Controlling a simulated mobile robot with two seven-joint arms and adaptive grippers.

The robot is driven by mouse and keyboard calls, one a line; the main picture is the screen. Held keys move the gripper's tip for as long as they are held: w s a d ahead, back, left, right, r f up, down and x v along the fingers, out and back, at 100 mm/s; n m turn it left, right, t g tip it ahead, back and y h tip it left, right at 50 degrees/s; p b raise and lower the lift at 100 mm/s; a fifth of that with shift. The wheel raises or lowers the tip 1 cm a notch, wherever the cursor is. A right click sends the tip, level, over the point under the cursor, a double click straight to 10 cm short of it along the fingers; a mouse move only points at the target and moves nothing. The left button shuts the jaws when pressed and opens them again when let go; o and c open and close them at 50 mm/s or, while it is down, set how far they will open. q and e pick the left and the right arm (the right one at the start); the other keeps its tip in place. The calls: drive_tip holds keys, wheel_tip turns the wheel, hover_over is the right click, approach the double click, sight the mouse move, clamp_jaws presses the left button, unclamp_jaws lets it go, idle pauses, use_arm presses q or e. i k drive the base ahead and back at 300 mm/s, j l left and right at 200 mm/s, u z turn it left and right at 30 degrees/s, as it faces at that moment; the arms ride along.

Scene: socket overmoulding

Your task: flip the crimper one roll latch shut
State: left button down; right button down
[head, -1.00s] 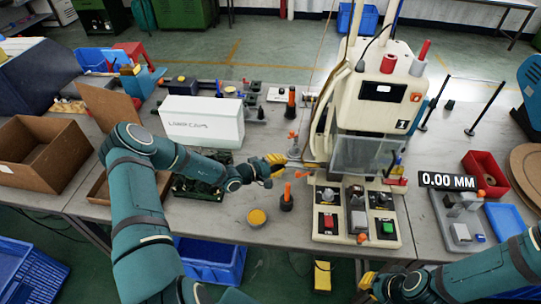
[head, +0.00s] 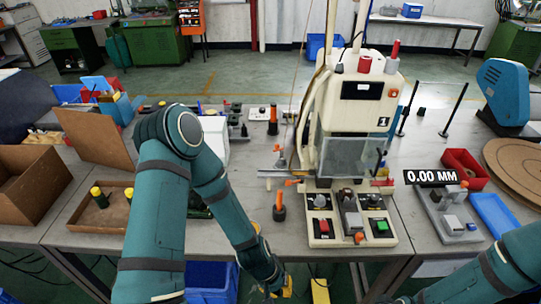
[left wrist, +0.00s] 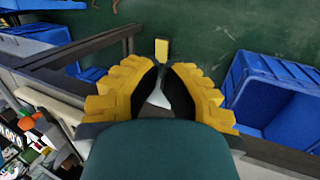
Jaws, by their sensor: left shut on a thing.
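Crimper one (head: 345,105) is the cream machine marked 1, upright at the bench's middle right, with a clear guard on its front. An orange lever (head: 293,182) shows at its lower left; I cannot tell whether this is the roll latch, nor its position. My left gripper (head: 276,292) is low at the bottom edge, in front of the bench and away from the crimper.
An orange-topped black tool (head: 279,207) stands left of the crimper's button panel. A tray with yellow-capped jars (head: 98,197) is at left. A blue bin (left wrist: 275,95) is below the bench. A gauge stand (head: 447,215) and red bin (head: 465,168) are at right.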

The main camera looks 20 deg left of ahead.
sight(277, 148)
drive_tip(key=k+j, duration=0.45)
drive_tip(key=j, duration=0.25)
drive_tip(key=u, duration=1.65)
drive_tip(key=i+l, duration=0.75)
drive_tip(key=i, duration=0.05)
